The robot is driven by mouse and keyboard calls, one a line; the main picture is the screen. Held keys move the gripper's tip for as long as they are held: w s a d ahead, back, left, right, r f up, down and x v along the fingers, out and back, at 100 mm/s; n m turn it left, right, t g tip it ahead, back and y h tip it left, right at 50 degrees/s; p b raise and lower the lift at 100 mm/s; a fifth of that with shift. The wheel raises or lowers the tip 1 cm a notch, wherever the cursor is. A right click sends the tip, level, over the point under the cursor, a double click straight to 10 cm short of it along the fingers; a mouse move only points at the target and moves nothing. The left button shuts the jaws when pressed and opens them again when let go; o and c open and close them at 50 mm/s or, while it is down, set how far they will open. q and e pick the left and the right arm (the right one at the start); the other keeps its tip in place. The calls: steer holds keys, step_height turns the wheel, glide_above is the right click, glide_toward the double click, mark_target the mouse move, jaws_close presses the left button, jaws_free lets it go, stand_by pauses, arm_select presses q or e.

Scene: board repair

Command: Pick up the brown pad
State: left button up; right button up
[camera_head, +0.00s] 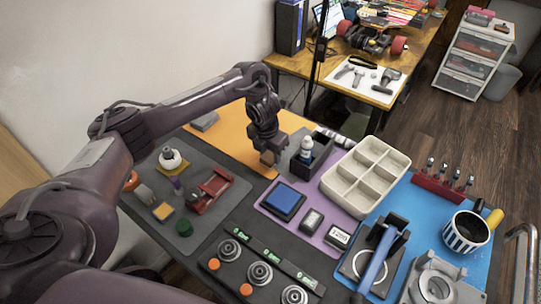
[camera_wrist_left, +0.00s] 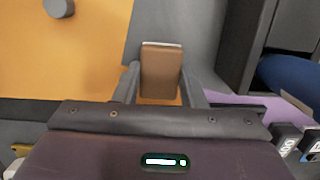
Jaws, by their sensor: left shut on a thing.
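The brown pad (camera_wrist_left: 161,72) is a small brown block with a pale far edge, held between the two fingers of my left gripper (camera_wrist_left: 160,88) in the left wrist view. In the head view my left gripper (camera_head: 268,160) points down near the right edge of the orange mat, and the brown pad (camera_head: 267,158) shows small at its fingertips. I cannot tell whether the pad touches the surface below. My right gripper is not in view.
A dark box with a bottle (camera_head: 306,148) stands just right of my left gripper. A blue ink pad (camera_head: 284,200) lies on the purple mat, beside a cream compartment tray (camera_head: 365,177). A red clamp (camera_head: 208,192) sits on the grey mat. The orange mat (camera_head: 232,142) has free room.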

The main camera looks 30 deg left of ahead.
mark_target(270, 156)
arm_select(q)
steer(key=shift+r, duration=0.15)
step_height(270, 156, up, 20)
steer(key=p, duration=0.7)
steer(key=o, duration=0.3)
steer(key=shift+c, duration=1)
